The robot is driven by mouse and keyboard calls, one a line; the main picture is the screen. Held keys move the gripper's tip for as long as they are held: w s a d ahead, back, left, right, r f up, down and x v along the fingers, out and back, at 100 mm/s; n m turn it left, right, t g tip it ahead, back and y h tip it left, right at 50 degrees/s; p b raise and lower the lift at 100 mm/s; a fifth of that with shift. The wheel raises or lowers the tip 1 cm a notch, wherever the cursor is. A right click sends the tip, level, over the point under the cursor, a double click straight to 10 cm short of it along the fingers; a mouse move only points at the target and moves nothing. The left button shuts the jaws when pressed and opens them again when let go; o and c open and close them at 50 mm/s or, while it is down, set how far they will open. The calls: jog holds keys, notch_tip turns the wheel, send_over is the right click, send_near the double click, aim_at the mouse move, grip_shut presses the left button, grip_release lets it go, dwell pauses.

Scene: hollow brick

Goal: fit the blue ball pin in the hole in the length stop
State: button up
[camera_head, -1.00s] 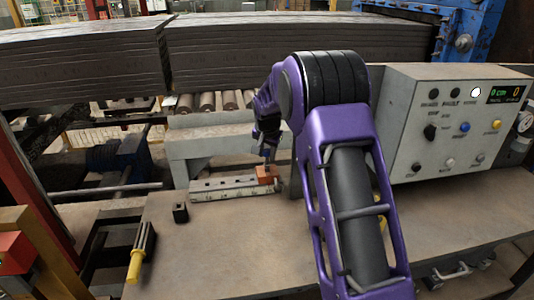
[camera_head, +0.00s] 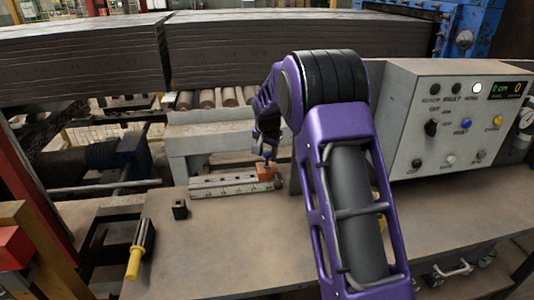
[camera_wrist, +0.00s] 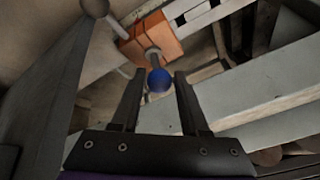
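The length stop is an orange block (camera_head: 266,172) on the pale ruled rail (camera_head: 225,189) at the bench's back; it also shows at the top of the wrist view (camera_wrist: 150,38). The blue ball pin (camera_wrist: 159,80) stands with its grey stem running to the orange block's face. Its lower end is hidden, so how deep it sits cannot be told. My gripper (camera_wrist: 161,74) is open in the wrist view, with a finger on each side of the blue ball and a visible gap at each side. In the head view my gripper (camera_head: 266,155) is just above the block, its fingers too small to read.
A grey control box (camera_head: 446,125) stands right of my arm. A small black block (camera_head: 180,209) and a yellow-handled tool (camera_head: 138,250) lie at the bench's left. Pale metal bars (camera_wrist: 270,98) lie close to my gripper's right. The front middle of the bench (camera_head: 235,250) is clear.

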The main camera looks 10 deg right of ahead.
jog(key=o, duration=0.3)
jog(key=p+v, duration=0.1)
jog(key=v, duration=1.6)
jog(key=shift+s+r, duration=0.1)
jog(key=shift+r, duration=0.15)
